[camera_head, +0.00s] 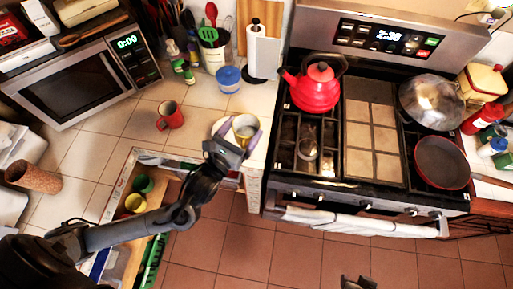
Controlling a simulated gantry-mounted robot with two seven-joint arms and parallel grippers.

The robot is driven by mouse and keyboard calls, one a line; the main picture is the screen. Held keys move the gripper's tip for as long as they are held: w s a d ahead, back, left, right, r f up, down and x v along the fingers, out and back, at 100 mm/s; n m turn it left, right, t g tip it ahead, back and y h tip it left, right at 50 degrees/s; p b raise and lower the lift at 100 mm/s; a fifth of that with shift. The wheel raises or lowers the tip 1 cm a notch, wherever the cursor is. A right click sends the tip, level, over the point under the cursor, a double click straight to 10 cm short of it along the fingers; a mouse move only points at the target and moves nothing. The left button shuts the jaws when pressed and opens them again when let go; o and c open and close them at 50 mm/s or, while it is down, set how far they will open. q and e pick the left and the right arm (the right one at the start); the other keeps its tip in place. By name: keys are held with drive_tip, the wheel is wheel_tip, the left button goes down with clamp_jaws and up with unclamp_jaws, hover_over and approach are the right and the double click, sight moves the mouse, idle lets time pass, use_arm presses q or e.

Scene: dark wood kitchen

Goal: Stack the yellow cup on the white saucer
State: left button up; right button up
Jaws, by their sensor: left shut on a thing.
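My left gripper (236,147) reaches over the counter edge and is shut on a small yellow-toned cup (245,123). The cup is at the white saucer (217,127), which shows as a pale rim around and left of the cup. The fingers hide part of both, and I cannot tell if the cup's base touches the saucer. Another yellow cup (136,203) lies in the open drawer beside a green cup (143,184). My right gripper (357,283) shows only as a dark piece at the bottom edge, and its jaws cannot be made out.
A red mug (170,115) and a blue-lidded container (228,78) stand on the tiled counter. A paper towel holder (262,52) stands behind. The stove to the right bears a red kettle (315,88). The open drawer (118,188) lies under my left arm.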

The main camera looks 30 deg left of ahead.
use_arm(q)
drive_tip(key=shift+f+b, duration=0.5)
drive_tip(key=shift+f, duration=0.4)
drive_tip(key=shift+a+f+b, duration=0.15)
drive_tip(key=shift+f+b, duration=0.15)
drive_tip(key=shift+f, duration=0.05)
drive_tip(key=shift+a+f+b, duration=0.4)
drive_tip(key=shift+a+f, duration=0.1)
drive_tip(key=shift+a, duration=0.15)
drive_tip(key=w+a+f, duration=0.1)
drive_tip(key=a+f, duration=0.2)
drive_tip(key=w+a+f+b, duration=0.1)
drive_tip(key=w+a+f, duration=0.1)
drive_tip(key=a+f, duration=0.1)
drive_tip(key=w+a+f, duration=0.2)
drive_tip(key=a+f, duration=0.1)
drive_tip(key=f, duration=0.1)
drive_tip(key=shift+w+a+f, duration=0.1)
drive_tip(key=shift+a+f, duration=0.2)
drive_tip(key=shift+f, duration=0.1)
use_arm(e)
drive_tip(key=f, duration=0.5)
drive_tip(key=shift+a, duration=0.35)
